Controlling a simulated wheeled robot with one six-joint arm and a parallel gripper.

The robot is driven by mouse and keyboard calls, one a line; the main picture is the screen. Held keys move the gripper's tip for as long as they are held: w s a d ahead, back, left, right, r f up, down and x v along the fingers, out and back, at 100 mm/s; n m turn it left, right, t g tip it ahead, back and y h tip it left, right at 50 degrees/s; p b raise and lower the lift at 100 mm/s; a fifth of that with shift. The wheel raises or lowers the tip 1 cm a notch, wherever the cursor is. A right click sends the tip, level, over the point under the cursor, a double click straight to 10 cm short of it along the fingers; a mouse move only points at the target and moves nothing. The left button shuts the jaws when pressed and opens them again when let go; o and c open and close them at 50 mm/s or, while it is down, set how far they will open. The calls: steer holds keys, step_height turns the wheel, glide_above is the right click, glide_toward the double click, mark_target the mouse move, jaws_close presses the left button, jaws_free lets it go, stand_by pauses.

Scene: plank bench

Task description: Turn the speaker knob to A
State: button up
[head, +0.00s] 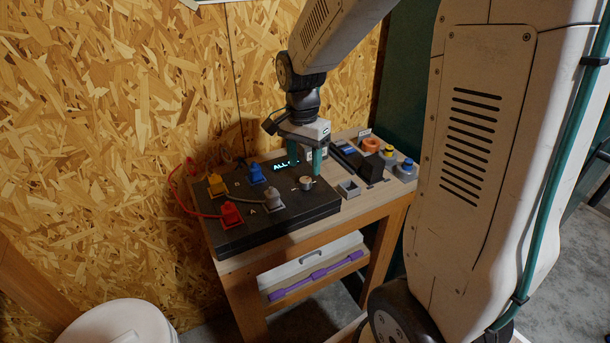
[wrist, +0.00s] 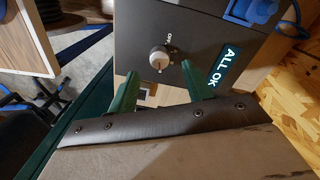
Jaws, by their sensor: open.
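The speaker knob (head: 306,183) is a small round silver-grey knob on the right part of a black panel box (head: 290,212) on the bench. The wrist view shows the knob (wrist: 159,58) with a white label, seemingly OFF, beside it; its pointer setting is too small to read surely. My gripper (head: 305,170) is open, its two green fingers pointing down over the knob. In the wrist view, my gripper (wrist: 159,68) has a fingertip on either side of the knob, with gaps; it holds nothing. A lit display (head: 281,165) reads ALL OK in the wrist view.
Yellow (head: 216,185), blue (head: 257,174), red (head: 231,216) and grey (head: 272,199) plugs with cables stand on the panel's left, near letters A and B. A chipboard wall stands behind.

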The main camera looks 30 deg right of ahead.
mark_target(306, 180)
steer(key=shift+s+f, duration=0.1)
steer(key=shift+f, duration=2.25)
steer(key=c, duration=1)
steer(key=n, duration=0.4)
steer(key=shift+n, duration=0.3)
steer(key=n, duration=0.5)
steer(key=shift+n, duration=0.3)
steer(key=n, duration=0.4)
steer(key=shift+s, duration=0.1)
steer(key=n, duration=0.5)
steer(key=shift+t, duration=0.3)
steer(key=shift+n, duration=0.4)
